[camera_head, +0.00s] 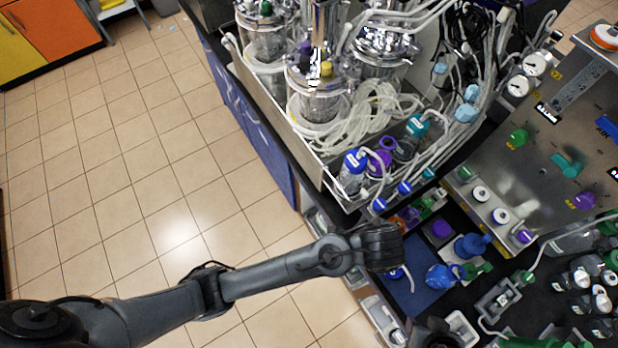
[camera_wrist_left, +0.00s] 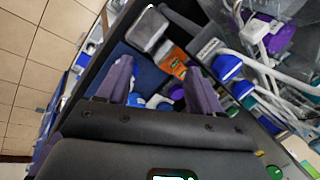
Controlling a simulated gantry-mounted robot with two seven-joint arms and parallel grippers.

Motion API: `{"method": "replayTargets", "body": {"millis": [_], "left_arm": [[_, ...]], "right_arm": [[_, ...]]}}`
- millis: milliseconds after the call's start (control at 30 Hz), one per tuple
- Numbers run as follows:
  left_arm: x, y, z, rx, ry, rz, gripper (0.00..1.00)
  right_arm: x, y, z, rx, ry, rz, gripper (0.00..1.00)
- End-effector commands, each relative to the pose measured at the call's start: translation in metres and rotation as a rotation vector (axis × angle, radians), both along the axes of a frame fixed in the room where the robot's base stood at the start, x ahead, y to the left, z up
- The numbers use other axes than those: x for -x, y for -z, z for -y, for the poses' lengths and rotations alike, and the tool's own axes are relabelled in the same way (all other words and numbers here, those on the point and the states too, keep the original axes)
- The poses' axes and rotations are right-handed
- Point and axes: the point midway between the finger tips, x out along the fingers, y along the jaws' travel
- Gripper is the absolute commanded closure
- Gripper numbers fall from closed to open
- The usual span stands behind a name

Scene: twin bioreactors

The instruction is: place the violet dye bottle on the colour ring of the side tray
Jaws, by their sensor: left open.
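A clear bottle with a violet cap (camera_head: 379,163) stands in the front corner of the large metal tray, between a blue-capped bottle (camera_head: 352,168) and a teal-capped bottle (camera_head: 415,127). A violet cap (camera_wrist_left: 264,30) also shows at the upper right of the left wrist view. I cannot tell for sure that this is the dye bottle, and I cannot make out a colour ring. My left gripper (camera_head: 397,268) points down over a blue mat (camera_head: 418,290), lower than the bottles and apart from them. In the left wrist view its fingers (camera_wrist_left: 157,70) are spread and empty. My right gripper is not in view.
The metal tray's wall (camera_head: 300,152) stands behind my arm, with tubing looping over it. Blue, green and purple labware crowds the dark bench to the right, including a blue flask (camera_head: 472,245). A sloped metal panel (camera_head: 550,140) rises at the right.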

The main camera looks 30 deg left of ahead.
Motion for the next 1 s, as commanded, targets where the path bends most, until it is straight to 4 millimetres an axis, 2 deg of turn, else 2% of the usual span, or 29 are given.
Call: {"method": "replayTargets", "body": {"millis": [33,167,200,400,500,600,700,1000], "left_arm": [[0.012,0.008,-0.015,0.079,-0.105,-0.038,0.35],[0.037,0.025,-0.069,0.261,-0.430,-0.107,0.35],[0.046,0.029,-0.088,0.304,-0.534,-0.120,0.35],[0.090,0.040,-0.182,0.425,-0.981,-0.126,0.35],[0.110,0.039,-0.217,0.447,-1.132,-0.104,0.35],[0.124,0.037,-0.242,0.455,-1.233,-0.083,0.35],[0.131,0.035,-0.256,0.460,-1.289,-0.067,0.35],[0.135,0.033,-0.262,0.462,-1.315,-0.058,0.35]], "right_arm": [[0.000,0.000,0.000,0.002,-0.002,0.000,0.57],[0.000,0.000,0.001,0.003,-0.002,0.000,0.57],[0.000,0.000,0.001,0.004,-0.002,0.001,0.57],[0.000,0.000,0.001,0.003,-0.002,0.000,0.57],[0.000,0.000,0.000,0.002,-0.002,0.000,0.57],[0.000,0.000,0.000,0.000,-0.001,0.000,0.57],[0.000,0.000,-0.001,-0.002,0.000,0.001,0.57],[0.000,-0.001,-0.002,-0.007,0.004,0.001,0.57]]}}
